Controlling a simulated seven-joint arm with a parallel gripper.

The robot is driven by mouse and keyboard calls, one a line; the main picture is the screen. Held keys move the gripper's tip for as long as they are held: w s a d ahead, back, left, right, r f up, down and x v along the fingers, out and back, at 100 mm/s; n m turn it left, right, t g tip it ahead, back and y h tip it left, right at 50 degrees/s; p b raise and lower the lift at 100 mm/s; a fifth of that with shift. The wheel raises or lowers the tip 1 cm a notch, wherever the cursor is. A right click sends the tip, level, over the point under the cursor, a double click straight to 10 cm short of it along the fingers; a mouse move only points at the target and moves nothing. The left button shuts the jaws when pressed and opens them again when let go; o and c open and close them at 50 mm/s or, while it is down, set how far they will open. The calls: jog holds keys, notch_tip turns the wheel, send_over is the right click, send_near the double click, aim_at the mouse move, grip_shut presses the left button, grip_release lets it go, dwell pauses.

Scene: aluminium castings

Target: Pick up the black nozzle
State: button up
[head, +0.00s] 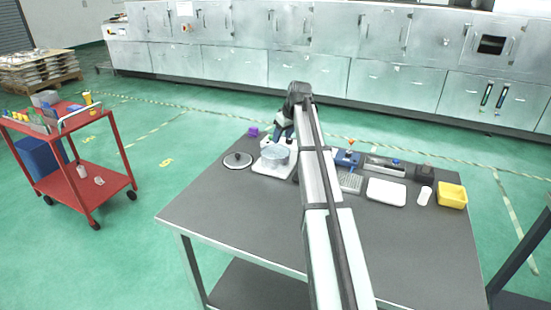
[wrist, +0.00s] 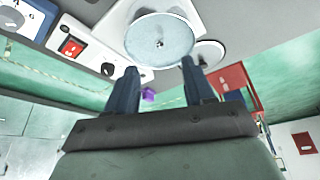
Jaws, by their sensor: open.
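I cannot clearly make out the black nozzle in either view. A small dark block (head: 424,174) stands at the right back of the table, but I cannot tell whether it is the nozzle. My gripper (head: 284,136) is over the back left of the table, by the clear round bowl (head: 275,158) on a white base. In the wrist view the two blue fingers of my gripper (wrist: 159,66) stand apart with nothing seen between them. The bowl (wrist: 160,38) shows just beyond the fingertips.
The grey table (head: 240,225) has a clear front. A round lid (head: 237,160) and purple block (head: 252,132) lie left; a blue device (head: 347,158), white tray (head: 386,192), white cylinder (head: 424,196) and yellow bin (head: 452,195) lie right. A red cart (head: 75,185) stands left.

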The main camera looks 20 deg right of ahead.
aim_at(275, 156)
jog(key=x, duration=1.1)
jog(key=shift+w, duration=0.25)
jog(key=shift+c, duration=0.4)
grip_shut()
